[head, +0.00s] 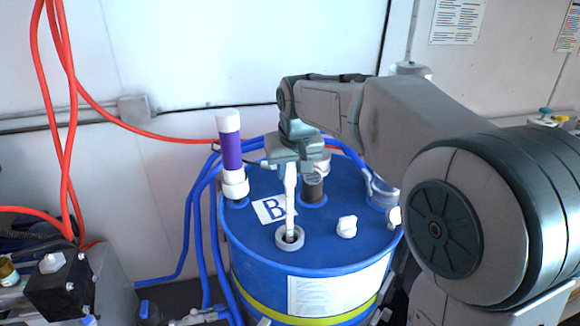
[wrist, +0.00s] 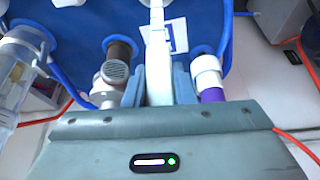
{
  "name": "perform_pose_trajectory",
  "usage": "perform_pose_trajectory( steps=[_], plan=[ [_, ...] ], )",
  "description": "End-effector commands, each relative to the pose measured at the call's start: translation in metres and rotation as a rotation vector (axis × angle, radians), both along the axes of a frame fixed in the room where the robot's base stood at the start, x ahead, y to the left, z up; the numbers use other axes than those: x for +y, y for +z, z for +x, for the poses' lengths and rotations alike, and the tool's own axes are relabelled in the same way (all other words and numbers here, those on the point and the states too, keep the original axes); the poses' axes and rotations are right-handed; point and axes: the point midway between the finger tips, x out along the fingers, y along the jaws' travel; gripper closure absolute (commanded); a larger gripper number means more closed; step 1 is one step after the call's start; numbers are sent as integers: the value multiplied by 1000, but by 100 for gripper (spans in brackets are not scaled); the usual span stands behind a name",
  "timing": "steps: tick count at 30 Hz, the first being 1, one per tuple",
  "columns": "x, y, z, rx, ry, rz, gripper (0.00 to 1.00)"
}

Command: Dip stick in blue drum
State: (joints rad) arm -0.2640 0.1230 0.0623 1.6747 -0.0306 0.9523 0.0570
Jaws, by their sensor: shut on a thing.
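The blue drum (head: 262,243) stands upright in the middle of the head view, with a "B" label (head: 268,209) on its lid. The white stick (head: 290,195) points down from my gripper (head: 291,165), and its lower end is at the round white-rimmed opening (head: 290,238) near the lid's front. How deep it reaches inside is hidden. In the wrist view my gripper (wrist: 160,85) is shut on the stick (wrist: 157,50), which runs away toward the drum lid (wrist: 205,22).
A white and purple cylinder (head: 231,150) stands on the lid's left. A grey and brown fitting (head: 313,185) rises behind the stick, and a white cap (head: 347,226) sits to its right. Blue hoses (head: 187,225) run down the drum's left side. Red hoses (head: 66,140) hang farther left.

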Motion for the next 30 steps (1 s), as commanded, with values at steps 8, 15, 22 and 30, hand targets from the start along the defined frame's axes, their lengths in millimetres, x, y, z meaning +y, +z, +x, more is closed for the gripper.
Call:
perform_pose_trajectory(
  steps=[8, 15, 22, 30],
  plan=[
    [0, -23, 0, -1, 0, 0, 100],
    [0, -39, 0, -1, 0, 0, 100],
    [0, -55, 0, -1, 0, 0, 100],
    [0, -74, 0, -1, 0, 0, 100]
  ],
)
